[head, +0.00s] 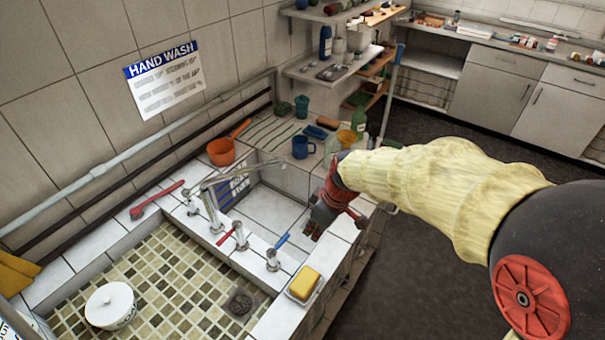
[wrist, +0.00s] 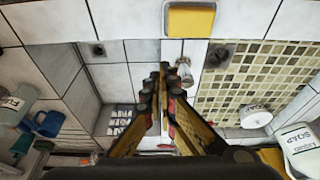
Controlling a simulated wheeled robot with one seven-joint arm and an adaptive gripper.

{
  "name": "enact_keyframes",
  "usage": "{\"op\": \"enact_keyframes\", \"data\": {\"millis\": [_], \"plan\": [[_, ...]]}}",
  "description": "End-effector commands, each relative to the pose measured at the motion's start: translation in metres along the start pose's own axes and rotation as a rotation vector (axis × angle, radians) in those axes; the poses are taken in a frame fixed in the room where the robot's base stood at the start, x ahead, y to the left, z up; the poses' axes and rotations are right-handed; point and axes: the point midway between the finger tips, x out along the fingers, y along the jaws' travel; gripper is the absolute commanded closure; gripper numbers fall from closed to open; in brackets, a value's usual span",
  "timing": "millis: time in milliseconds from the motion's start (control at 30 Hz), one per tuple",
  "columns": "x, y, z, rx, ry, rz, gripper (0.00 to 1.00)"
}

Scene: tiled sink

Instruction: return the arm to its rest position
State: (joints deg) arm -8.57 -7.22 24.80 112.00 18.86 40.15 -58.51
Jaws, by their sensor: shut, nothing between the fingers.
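My arm reaches in from the right in the head view, and my gripper (head: 322,215) hangs over the right side of the tiled sink. In the wrist view my gripper (wrist: 163,75) points down with its fingers together and nothing held. Below it lie the tiled rim and the deep white basin (wrist: 120,77). The yellow sponge (head: 304,283) sits on its small dish at the front edge of the rim, below and apart from the gripper. The sponge also shows at the top of the wrist view (wrist: 190,20).
Taps (head: 213,208) stand on the rim left of the gripper. A blue mug (head: 303,147), an orange pot (head: 222,151) and a green bottle (head: 359,121) stand behind. The dark floor (head: 405,270) right of the sink is open.

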Motion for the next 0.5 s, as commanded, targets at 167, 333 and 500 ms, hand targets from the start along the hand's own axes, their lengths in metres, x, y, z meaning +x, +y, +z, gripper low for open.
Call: {"op": "enact_keyframes", "data": {"millis": [167, 333, 500], "plan": [[0.0, 0.0, 0.0, 0.016, 0.0, 0.0, 1.0], [0.002, -0.004, 0.007, 0.155, -0.022, -0.012, 1.0], [-0.002, -0.025, 0.038, 0.354, -0.094, -0.026, 1.0]]}}
